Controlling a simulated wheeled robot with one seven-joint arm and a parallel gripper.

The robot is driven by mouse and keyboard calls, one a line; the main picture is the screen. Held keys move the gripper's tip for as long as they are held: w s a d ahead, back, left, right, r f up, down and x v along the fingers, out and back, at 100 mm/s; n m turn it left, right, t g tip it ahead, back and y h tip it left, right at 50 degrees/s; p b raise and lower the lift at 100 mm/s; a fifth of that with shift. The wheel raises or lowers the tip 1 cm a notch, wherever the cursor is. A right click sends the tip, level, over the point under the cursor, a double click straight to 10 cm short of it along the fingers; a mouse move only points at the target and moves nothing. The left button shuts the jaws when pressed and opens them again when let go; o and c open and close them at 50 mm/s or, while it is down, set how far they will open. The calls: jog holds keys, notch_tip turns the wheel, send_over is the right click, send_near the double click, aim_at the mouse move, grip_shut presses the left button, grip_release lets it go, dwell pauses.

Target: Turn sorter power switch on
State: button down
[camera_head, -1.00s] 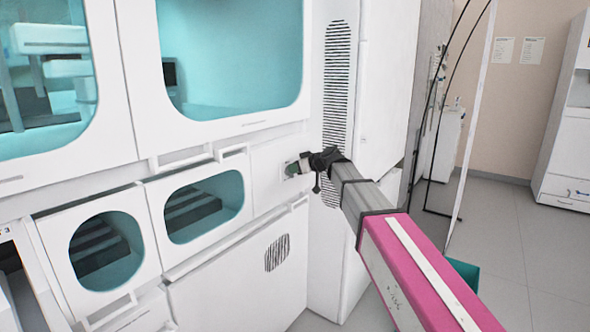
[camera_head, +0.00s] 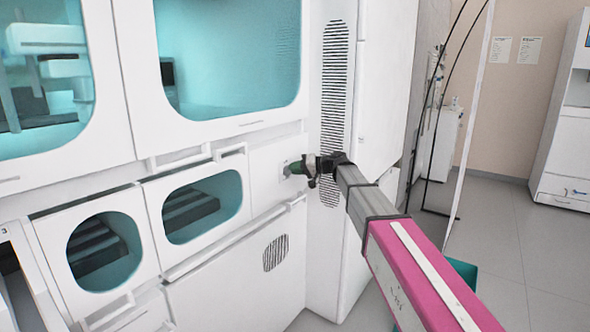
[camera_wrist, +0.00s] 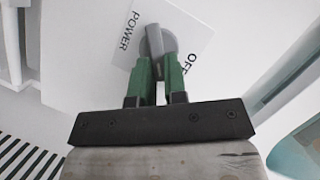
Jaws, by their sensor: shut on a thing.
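The sorter (camera_head: 120,100) is a large white cabinet with teal windows. Its power switch (camera_wrist: 154,40) is a grey knob on a round grey base. It sits on a white label plate (camera_wrist: 188,22) that reads "POWER" on the left and "OFF" on the right in the wrist view. My gripper (camera_wrist: 156,60) has green fingers, and they are shut on the knob from both sides. In the head view, my gripper (camera_head: 290,169) reaches the white panel right of the small windows. There the fingers and wrist hide the knob.
A vent grille (camera_head: 334,100) runs up the side panel right of my gripper. A handle rail (camera_head: 240,235) lies below the switch panel. Open grey floor (camera_head: 500,250) lies to the right, near a white cabinet (camera_head: 565,150).

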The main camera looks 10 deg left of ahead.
jog(key=shift+w+f+m+g+y, duration=0.15)
jog(key=shift+m+y, duration=0.3)
jog(key=shift+m, duration=0.55)
jog(key=shift+f+m+g+y, duration=0.25)
jog(key=shift+m+y, duration=0.15)
jog(key=shift+m, duration=0.6)
jog(key=shift+w+f+m+g+y, duration=0.15)
jog(key=shift+m+y, duration=0.3)
jog(key=shift+m, duration=0.55)
jog(key=shift+s+f, duration=0.1)
jog(key=c, duration=1.2)
grip_release()
jog(key=shift+o, duration=0.2)
jog(key=d, duration=1)
jog(key=shift+d, duration=0.4)
